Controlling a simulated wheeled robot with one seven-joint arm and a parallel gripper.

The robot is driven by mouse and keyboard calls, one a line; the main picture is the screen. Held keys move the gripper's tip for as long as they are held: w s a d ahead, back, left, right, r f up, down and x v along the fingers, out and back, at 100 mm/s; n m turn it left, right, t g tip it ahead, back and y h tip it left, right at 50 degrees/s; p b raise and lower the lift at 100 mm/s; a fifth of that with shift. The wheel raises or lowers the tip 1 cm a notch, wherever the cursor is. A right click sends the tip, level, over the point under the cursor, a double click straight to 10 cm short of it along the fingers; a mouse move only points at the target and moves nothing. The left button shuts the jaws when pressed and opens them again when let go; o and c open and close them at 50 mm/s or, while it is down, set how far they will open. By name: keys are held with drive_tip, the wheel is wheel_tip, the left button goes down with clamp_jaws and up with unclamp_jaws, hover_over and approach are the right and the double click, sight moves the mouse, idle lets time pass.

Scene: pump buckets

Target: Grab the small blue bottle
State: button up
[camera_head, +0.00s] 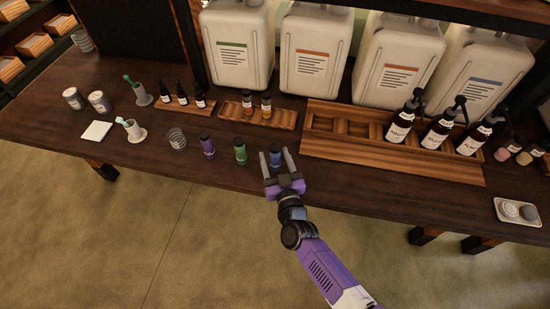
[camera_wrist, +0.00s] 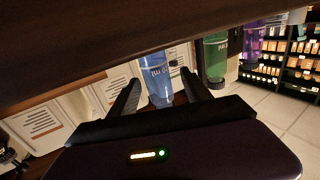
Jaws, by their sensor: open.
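The small blue bottle (camera_head: 275,158) stands near the front edge of the dark wooden counter. My gripper (camera_head: 276,164) is open, with one finger on each side of the blue bottle in the head view. In the wrist view the blue bottle (camera_wrist: 156,78) shows upside down between the two fingers (camera_wrist: 161,95). I cannot tell whether either finger touches it. The gripper hides part of the bottle's lower body in the head view.
A green bottle (camera_head: 240,152) stands close on the left, with a purple bottle (camera_head: 207,147) beyond it. A wooden rack (camera_head: 330,150) with dark pump bottles lies to the right. White canisters (camera_head: 310,55) line the back. The counter's front edge is close to my gripper.

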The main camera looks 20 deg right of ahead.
drive_tip(key=w, duration=0.3)
drive_tip(key=shift+w+d, duration=0.25)
drive_tip(key=shift+d, duration=0.1)
clamp_jaws()
drive_tip(key=shift+r, duration=0.2)
wheel_tip(320, 180, up, 20)
drive_tip(key=p, duration=1)
drive_tip(key=shift+f, duration=0.15)
